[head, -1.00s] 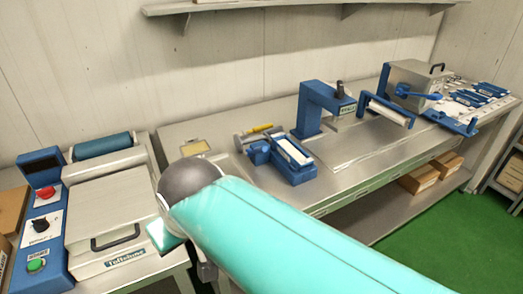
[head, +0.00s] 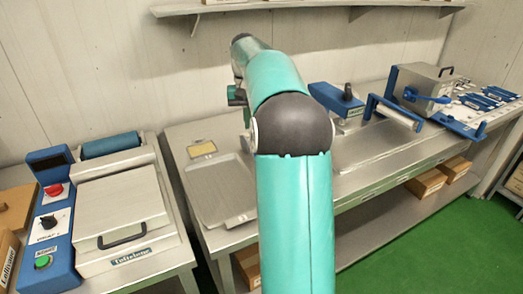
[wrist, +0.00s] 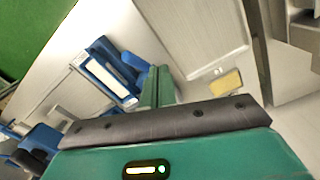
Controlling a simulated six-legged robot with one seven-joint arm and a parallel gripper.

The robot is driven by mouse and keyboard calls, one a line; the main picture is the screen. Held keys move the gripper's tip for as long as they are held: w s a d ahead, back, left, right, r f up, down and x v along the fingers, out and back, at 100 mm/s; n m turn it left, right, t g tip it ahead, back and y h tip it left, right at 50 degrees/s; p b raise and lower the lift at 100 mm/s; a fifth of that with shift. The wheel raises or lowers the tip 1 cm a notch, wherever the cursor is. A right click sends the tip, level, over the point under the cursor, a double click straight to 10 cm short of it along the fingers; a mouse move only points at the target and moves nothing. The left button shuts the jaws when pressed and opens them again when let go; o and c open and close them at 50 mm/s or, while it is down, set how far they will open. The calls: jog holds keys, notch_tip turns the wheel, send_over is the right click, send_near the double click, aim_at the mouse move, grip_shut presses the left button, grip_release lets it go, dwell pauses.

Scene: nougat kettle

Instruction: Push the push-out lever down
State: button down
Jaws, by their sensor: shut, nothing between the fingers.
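No part is marked as the push-out lever, so I cannot tell for sure which it is. A blue lever (head: 428,97) sticks out from the front of a grey metal box (head: 428,80) at the right of the bench in the head view. A blue press (head: 330,97) with a dark knob stands nearer, partly behind my arm. My gripper (wrist: 155,86) is shut and empty in the wrist view, above the bench. Beside its fingers lies a blue device with a white strip (wrist: 108,80). My arm hides that device in the head view.
A blue-framed roller (head: 392,112) stands between press and box. A shallow metal tray (head: 215,188) and a yellow plate (head: 201,149) lie on the left of the bench. A lidded machine (head: 122,210) stands far left. A shelf (head: 300,8) runs along the wall above.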

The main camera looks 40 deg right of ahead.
jog(key=s+d+f+m, duration=0.1)
jog(key=d+f, duration=0.2)
jog(key=d, duration=0.4)
jog(key=shift+y, duration=0.4)
jog(key=shift+d+f, duration=0.1)
jog(key=shift+f, duration=0.05)
jog(key=shift+s+a+f, duration=0.15)
jog(key=shift+f, duration=1.6)
jog(key=shift+s+a+f, duration=0.1)
jog(key=shift+a+f, duration=0.05)
jog(key=shift+f, duration=3.75)
